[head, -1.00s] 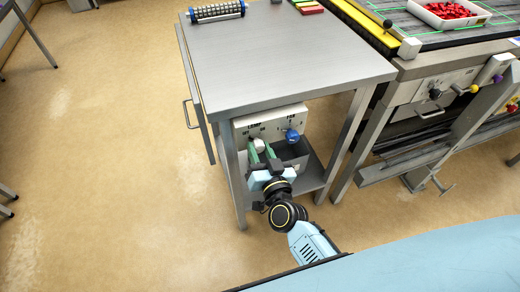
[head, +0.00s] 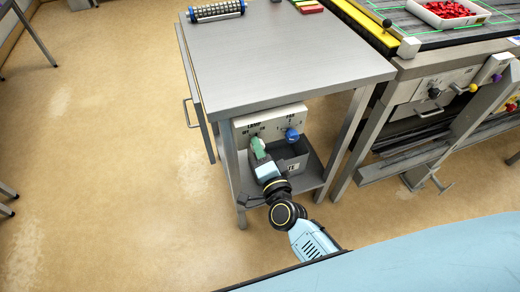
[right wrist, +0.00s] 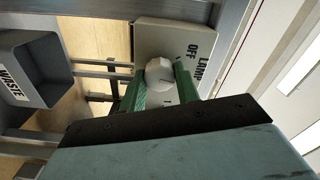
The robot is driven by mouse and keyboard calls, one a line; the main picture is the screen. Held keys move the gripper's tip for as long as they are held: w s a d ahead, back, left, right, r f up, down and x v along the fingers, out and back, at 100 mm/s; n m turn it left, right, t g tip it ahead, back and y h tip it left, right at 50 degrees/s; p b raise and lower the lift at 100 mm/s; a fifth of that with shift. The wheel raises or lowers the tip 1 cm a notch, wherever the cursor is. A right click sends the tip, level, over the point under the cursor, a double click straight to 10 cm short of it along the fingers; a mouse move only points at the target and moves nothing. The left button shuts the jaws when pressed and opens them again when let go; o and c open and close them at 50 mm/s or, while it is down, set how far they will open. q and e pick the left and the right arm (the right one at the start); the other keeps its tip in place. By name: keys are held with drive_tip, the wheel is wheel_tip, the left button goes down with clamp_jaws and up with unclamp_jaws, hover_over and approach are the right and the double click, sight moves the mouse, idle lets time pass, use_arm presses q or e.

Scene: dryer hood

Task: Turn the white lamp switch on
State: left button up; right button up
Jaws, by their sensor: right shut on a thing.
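The white lamp switch (right wrist: 160,74) is a faceted knob on a pale panel (right wrist: 195,38) lettered LAMP and OFF. A thin dark line shows on its face in the right wrist view. My right gripper (head: 257,146) has its green fingers on both sides of the knob, and it also shows in the right wrist view (right wrist: 160,82). It is shut on the knob. In the head view the fingers hide most of the knob, and its exact pointing is hard to read. My left gripper is out of view.
A blue fan knob (head: 292,135) sits right of the lamp switch on the same panel. A grey bin (right wrist: 22,70) marked WASTE stands below it. Table legs (head: 229,180) flank the panel, and the steel tabletop (head: 285,55) overhangs it.

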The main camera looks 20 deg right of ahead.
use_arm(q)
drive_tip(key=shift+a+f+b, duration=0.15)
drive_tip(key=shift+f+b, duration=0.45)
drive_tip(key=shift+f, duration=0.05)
use_arm(e)
drive_tip(key=m, duration=0.6)
drive_tip(key=shift+m, duration=0.3)
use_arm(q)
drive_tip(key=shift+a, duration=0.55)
use_arm(e)
drive_tip(key=o, duration=0.9)
drive_tip(key=shift+o, duration=0.3)
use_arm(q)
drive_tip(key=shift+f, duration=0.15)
use_arm(e)
drive_tip(key=s, duration=1.3)
drive_tip(key=shift+s+d, duration=0.2)
drive_tip(key=shift+d, duration=0.05)
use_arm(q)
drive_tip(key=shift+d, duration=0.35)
